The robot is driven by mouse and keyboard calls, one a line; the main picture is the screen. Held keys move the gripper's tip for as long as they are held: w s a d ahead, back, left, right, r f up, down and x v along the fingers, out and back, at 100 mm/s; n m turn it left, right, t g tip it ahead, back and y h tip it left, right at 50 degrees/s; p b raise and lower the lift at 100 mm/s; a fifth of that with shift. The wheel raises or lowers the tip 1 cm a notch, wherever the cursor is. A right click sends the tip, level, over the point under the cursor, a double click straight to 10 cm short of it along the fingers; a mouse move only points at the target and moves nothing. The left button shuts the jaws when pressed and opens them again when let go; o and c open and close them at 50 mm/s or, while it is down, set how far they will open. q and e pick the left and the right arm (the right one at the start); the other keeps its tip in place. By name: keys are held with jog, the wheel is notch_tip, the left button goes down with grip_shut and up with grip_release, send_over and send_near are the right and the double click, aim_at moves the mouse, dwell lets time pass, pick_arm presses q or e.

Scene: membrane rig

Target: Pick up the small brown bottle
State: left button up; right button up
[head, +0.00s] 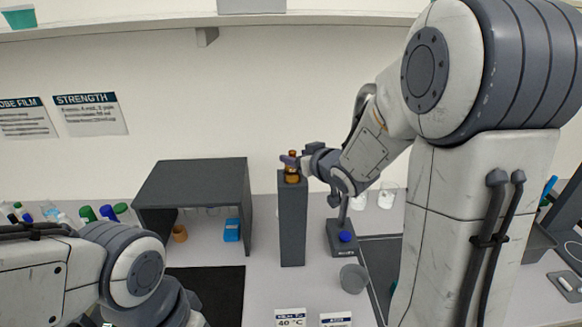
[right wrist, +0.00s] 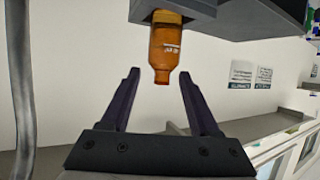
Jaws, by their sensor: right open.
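The small brown bottle (head: 292,176) stands upright on top of a tall dark grey pillar (head: 292,222) in the head view. It shows upside down in the right wrist view (right wrist: 165,52), with a pale label on its amber body. My right gripper (head: 290,161) is at the bottle's upper part. In the right wrist view the right gripper (right wrist: 159,74) is open, its dark fingers on either side of the bottle's neck end with gaps on both sides. My left arm shows at the lower left, but its gripper is out of view.
A dark grey open-fronted shelter (head: 190,180) stands left of the pillar, with a blue box (head: 232,230) and a brown cup (head: 180,233) inside. A stand with a blue knob (head: 345,236) is close on the right. Glass beakers (head: 387,195) stand behind it.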

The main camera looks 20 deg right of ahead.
jog(key=p+x, duration=0.2)
jog(key=x, duration=0.3)
jog(key=shift+a+p, duration=0.15)
jog(key=shift+p, duration=0.2)
jog(key=shift+w+f, duration=0.15)
jog(key=shift+w, duration=0.1)
grip_shut()
jog(key=shift+s+f, duration=0.1)
